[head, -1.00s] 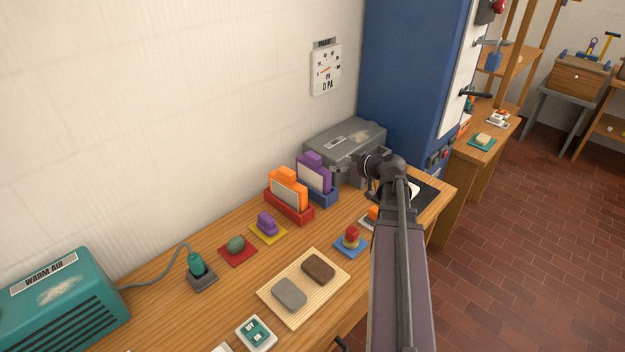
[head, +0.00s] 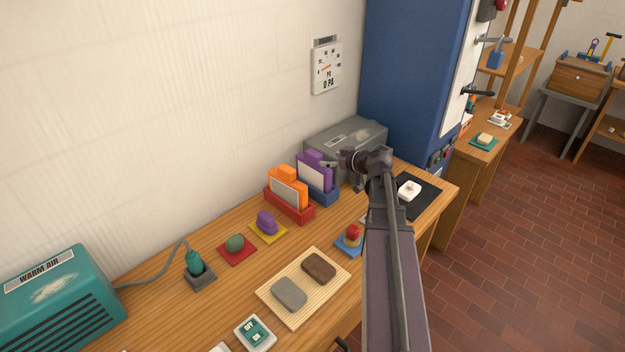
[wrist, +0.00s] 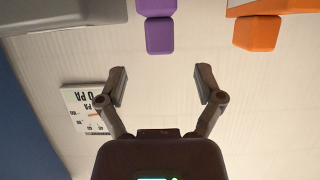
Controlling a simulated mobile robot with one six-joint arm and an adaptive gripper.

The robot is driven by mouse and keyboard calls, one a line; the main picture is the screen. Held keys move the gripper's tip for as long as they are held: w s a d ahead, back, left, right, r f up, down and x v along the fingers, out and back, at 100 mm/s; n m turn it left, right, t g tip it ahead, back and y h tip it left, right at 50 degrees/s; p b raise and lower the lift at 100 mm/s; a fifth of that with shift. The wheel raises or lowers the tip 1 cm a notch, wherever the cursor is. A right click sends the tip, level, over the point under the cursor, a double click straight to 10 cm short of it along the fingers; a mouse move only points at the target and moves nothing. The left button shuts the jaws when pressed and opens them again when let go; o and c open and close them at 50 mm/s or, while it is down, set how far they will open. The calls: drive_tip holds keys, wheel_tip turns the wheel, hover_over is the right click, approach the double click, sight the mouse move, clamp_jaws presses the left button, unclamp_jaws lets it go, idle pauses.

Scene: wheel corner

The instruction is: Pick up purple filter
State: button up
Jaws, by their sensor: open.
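The purple filter (head: 311,172) has a purple top and a pale panel. It stands upright in a blue holder (head: 325,197) on the workbench, next to the orange filter (head: 287,188) in its red holder (head: 290,208). In the wrist view the purple filter's tab (wrist: 159,36) shows at the top centre, and the orange one (wrist: 256,33) to its right. My gripper (wrist: 161,88) is open and empty, its two fingers apart on either side of the line to the purple tab. In the head view my gripper (head: 335,166) is beside the purple filter's right side, apart from it in the wrist view.
A grey box (head: 350,138) stands behind the purple filter. A blue cabinet (head: 410,75) rises at the right. A stacked red and yellow item on a blue mat (head: 350,243) and a purple object (head: 266,222) lie in front. A wall gauge (head: 327,68) hangs above.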

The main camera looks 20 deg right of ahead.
sight(314, 157)
drive_tip(key=shift+b+x, duration=0.4)
drive_tip(key=shift+x, duration=1.15)
drive_tip(key=shift+b+x, duration=1)
drive_tip(key=shift+x, duration=1.6)
clamp_jaws()
